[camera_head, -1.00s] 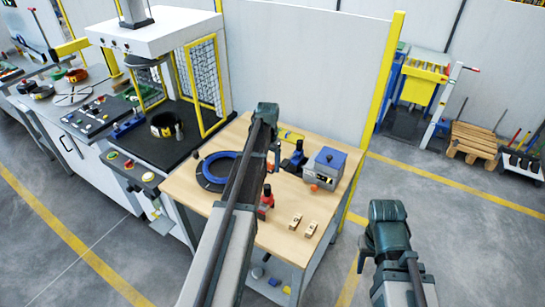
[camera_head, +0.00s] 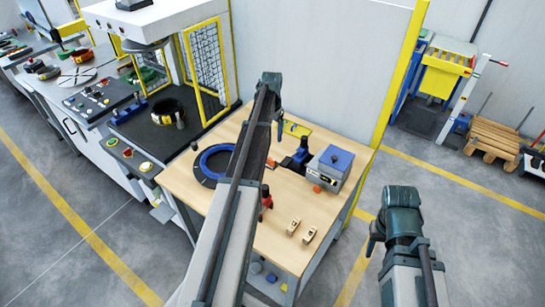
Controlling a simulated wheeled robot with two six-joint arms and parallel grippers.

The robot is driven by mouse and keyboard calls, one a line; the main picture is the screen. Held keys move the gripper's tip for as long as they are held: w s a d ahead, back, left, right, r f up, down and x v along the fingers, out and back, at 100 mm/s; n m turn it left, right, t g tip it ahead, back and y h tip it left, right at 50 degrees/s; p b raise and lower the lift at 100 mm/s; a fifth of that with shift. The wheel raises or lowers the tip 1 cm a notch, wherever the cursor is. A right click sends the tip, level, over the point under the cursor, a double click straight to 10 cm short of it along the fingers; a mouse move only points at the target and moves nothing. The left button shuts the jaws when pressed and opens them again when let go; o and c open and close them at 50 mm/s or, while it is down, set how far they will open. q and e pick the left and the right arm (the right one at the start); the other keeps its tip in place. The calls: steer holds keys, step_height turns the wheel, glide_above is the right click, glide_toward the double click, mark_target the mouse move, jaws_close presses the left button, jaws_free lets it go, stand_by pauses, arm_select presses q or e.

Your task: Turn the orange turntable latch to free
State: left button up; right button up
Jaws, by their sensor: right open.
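A dark round turntable with a blue ring (camera_head: 203,169) lies on the wooden table, left of my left arm, which covers its right side. I cannot make out an orange latch on it; that part may be hidden. A small orange knob (camera_head: 318,188) shows at the foot of the grey box, but I cannot tell if it is the latch. My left gripper (camera_head: 280,122) hangs over the back of the table, small and seen edge-on, its jaws unclear. My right gripper (camera_head: 373,243) is open, pointing down right of the table, apart from everything.
A grey box with a blue top (camera_head: 331,164), a blue clamp-like part (camera_head: 297,158) and two small light blocks (camera_head: 301,231) are on the wooden table (camera_head: 188,184). A red and black tool (camera_head: 266,198) stands beside my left arm. A yellow post (camera_head: 400,75) rises behind.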

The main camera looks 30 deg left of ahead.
mark_target(272, 161)
arm_select(q)
step_height(272, 161, down, 14)
steer(key=b, duration=1.3)
steer(key=shift+r, duration=0.2)
jaws_close()
